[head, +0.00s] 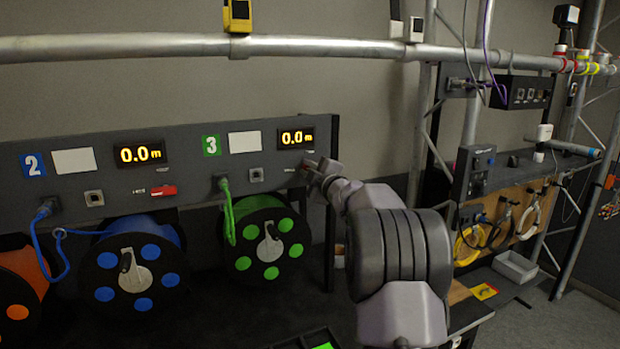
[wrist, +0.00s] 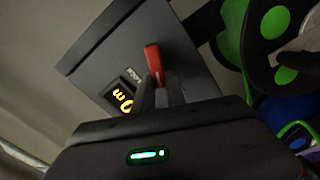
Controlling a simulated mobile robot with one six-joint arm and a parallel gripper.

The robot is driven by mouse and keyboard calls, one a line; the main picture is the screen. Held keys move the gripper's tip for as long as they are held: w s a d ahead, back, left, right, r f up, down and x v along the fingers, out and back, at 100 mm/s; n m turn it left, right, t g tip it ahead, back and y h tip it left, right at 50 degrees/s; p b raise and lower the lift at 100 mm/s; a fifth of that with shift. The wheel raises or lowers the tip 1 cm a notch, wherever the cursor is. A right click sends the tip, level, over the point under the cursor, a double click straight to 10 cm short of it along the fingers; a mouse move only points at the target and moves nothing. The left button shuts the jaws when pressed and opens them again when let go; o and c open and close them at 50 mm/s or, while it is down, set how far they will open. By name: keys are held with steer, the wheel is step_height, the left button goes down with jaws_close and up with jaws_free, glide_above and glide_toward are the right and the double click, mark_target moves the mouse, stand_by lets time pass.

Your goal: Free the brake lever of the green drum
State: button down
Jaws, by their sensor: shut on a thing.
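The green drum (head: 243,263) hangs under the grey panel, with a green cable rising from it to a socket. Its panel section carries a green "3" sign (head: 211,145). In the wrist view, the red brake lever (wrist: 153,58) stands out between my fingers, beside the display. In the head view my gripper (head: 308,166) is at the panel's right end, under the 0.0 m display (head: 297,137), and hides most of the lever. In the wrist view my gripper (wrist: 160,88) is shut on the lever. The green drum's face (wrist: 275,22) shows at the upper right there.
The blue drum (head: 138,277) with its own red lever (head: 163,191) is to the left, and an orange drum (head: 15,290) is further left. A metal pipe (head: 140,46) crosses above the panel. A dark post (head: 330,240) stands right of the green drum.

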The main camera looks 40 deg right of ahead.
steer(key=shift+a+f+n+b, duration=0.1)
steer(key=shift+f+n+b, duration=0.2)
steer(key=shift+n+b, duration=0.7)
steer(key=shift+a+f+n+b, duration=0.1)
steer(key=shift+f+n+b, duration=0.2)
steer(key=shift+n+b, duration=0.65)
steer(key=shift+n, duration=0.45)
steer(key=c, duration=1.4)
jaws_free()
steer(key=shift+o, duration=0.2)
steer(key=v, duration=1.7)
steer(key=shift+s+p, duration=0.2)
steer(key=shift+p, duration=0.25)
steer(key=shift+d, duration=0.1)
